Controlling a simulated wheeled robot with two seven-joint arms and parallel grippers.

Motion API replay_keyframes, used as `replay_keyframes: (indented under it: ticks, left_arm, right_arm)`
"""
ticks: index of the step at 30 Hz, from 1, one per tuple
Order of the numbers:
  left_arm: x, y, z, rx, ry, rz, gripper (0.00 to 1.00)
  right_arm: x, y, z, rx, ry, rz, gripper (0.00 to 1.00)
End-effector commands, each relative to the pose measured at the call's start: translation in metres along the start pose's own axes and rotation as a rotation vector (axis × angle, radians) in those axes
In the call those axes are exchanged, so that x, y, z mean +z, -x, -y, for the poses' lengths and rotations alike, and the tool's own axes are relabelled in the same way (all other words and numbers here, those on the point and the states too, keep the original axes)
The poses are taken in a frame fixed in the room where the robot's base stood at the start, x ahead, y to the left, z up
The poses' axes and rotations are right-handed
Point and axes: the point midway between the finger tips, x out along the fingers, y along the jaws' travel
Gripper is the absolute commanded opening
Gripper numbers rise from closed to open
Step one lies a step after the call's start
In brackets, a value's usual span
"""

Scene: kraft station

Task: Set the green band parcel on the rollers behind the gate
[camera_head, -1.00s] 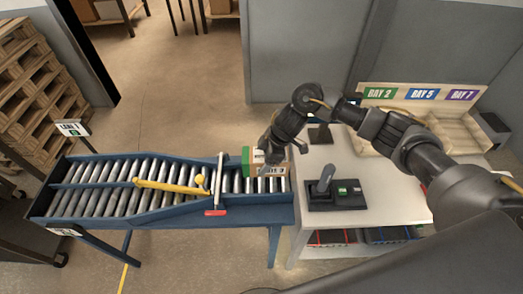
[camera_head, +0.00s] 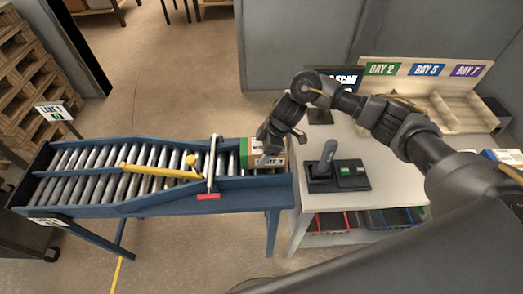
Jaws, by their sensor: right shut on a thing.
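The green band parcel (camera_head: 246,152) is a small brown and white box with a green band on its left side. It is at the right end of the roller conveyor (camera_head: 170,207), to the right of the gate (camera_head: 212,165), a pale bar with a red end across the rollers. My right gripper (camera_head: 268,158) is shut on the parcel from above and partly covers it. Whether the parcel touches the rollers is hard to tell. My left gripper is not in view.
A yellow diverter arm (camera_head: 160,171) lies across the rollers left of the gate. The white table (camera_head: 345,206) adjoins the conveyor and carries a scanner in its stand (camera_head: 325,164) and a tray rack (camera_head: 462,110). A lane sign (camera_head: 54,111) stands at left.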

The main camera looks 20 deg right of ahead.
Motion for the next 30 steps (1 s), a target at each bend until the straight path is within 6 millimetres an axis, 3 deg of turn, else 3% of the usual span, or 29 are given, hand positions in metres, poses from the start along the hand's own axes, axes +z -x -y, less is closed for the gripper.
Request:
replay_keyframes:
  ticks: [11, 12, 17, 26, 30]
  left_arm:
    - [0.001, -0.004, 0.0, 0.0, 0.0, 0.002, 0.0]
    - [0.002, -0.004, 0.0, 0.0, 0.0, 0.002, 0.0]
    - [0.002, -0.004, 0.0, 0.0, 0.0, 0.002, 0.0]
    - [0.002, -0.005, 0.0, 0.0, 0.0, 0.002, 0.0]
    - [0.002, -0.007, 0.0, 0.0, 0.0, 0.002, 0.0]
  right_arm:
    - [0.001, -0.002, -0.001, 0.001, 0.001, -0.002, 0.32]
    - [0.001, -0.002, -0.001, 0.001, 0.001, -0.002, 0.71]
    - [0.001, -0.003, 0.0, 0.001, 0.0, -0.001, 0.91]
    - [0.002, -0.001, 0.0, 0.0, 0.001, 0.0, 0.91]
    - [0.002, 0.014, -0.002, 0.004, 0.002, -0.002, 0.91]
